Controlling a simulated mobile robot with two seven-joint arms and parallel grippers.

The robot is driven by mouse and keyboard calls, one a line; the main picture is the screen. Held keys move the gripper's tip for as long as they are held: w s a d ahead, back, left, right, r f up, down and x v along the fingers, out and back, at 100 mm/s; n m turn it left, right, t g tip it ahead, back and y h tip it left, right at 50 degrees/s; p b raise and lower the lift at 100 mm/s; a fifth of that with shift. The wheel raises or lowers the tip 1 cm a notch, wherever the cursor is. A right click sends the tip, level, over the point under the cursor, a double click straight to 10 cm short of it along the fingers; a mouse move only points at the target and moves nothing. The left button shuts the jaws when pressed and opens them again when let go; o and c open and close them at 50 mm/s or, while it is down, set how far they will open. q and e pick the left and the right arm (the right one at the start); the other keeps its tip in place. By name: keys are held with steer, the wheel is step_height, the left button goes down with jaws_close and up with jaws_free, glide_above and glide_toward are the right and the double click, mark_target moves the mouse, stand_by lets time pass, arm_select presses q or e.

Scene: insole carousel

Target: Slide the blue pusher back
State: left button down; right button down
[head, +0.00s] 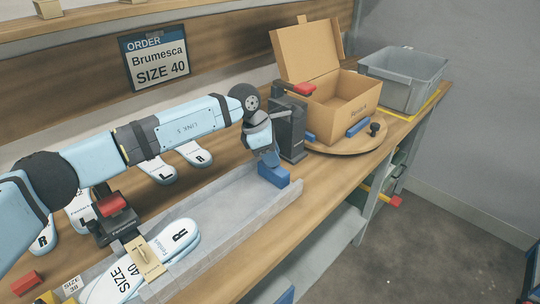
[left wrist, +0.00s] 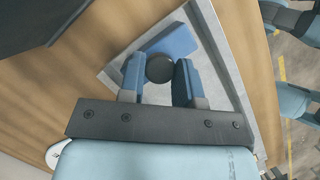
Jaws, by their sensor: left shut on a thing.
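The blue pusher (head: 273,174) sits at the far right end of a long grey trough (head: 225,205). In the left wrist view the pusher's blue block (left wrist: 175,41) lies just beyond a dark round knob (left wrist: 160,68). My left gripper (head: 268,157) reaches down onto the pusher from above. In the left wrist view its two blue fingers (left wrist: 160,76) are closed on either side of the knob. The fingers hide part of the pusher. I do not see my right gripper.
White insoles (head: 150,262) with a paper band lie at the trough's near end. An open cardboard box (head: 345,110) stands on a round wooden turntable (head: 347,144) beyond a dark upright device (head: 290,130). A grey bin (head: 400,80) is behind. More insoles (head: 194,154) lie left of the trough.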

arm_select(q)
steer(key=shift+w+d+r, duration=0.1)
steer(key=shift+r, duration=0.1)
steer(key=c, duration=1)
jaws_free()
steer(key=shift+c, duration=0.2)
steer(key=shift+o, duration=1.1)
steer(key=shift+w+d+f, duration=0.1)
steer(key=shift+d+f, duration=0.05)
steer(key=v, duration=1.4)
steer(key=shift+f, duration=0.15)
